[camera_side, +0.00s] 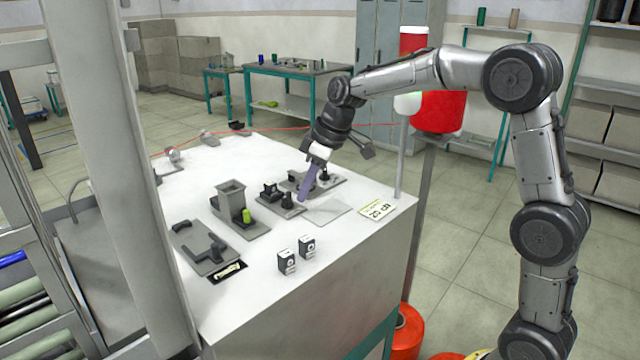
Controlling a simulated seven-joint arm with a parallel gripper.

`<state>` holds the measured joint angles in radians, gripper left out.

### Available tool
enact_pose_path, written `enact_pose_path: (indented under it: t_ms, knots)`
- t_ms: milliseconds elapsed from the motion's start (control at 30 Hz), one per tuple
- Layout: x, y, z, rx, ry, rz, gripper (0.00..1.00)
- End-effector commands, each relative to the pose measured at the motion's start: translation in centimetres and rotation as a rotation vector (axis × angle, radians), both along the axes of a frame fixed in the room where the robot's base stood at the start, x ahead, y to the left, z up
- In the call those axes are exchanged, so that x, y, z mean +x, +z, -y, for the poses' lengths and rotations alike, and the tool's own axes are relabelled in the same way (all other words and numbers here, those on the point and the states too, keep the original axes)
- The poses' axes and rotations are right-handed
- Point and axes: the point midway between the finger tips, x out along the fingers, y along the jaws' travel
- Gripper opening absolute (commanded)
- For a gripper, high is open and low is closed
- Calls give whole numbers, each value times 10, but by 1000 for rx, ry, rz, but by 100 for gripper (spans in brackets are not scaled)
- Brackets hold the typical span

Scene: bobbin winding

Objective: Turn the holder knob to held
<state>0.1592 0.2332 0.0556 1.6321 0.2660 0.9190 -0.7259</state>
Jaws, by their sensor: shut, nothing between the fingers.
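My gripper (303,197) reaches down over the white worktable with its purple fingers shut and empty. The fingertips are just right of a black knob-like post (287,201) on a small grey base. I cannot tell whether they touch it. Behind the fingers is another grey plate with black fittings (324,175), partly covered by the gripper. A black block (270,190) stands left of the post. Which of these is the holder knob, and how it is turned, is too small to tell.
A grey hopper (231,193) with a green bobbin (246,215) stands left of centre. A plate with a black lever (207,247) lies nearer. Two small dark boxes (306,246) stand in front. A red thread (270,130) crosses behind. A thin pole (402,160) rises at the right edge.

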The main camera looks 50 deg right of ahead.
Motion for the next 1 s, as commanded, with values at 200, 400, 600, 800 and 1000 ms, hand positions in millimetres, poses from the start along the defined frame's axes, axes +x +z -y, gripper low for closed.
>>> enact_pose_path:
  t_ms: [200,400,600,800,1000]
  knots:
    - [8,1,-4,-1,1,1,0]
    - [8,1,-4,-1,0,0,0]
    - [9,1,-4,0,7,1,0]
    - [12,1,-4,-1,50,0,0]
    - [14,0,-4,-1,77,-1,0]
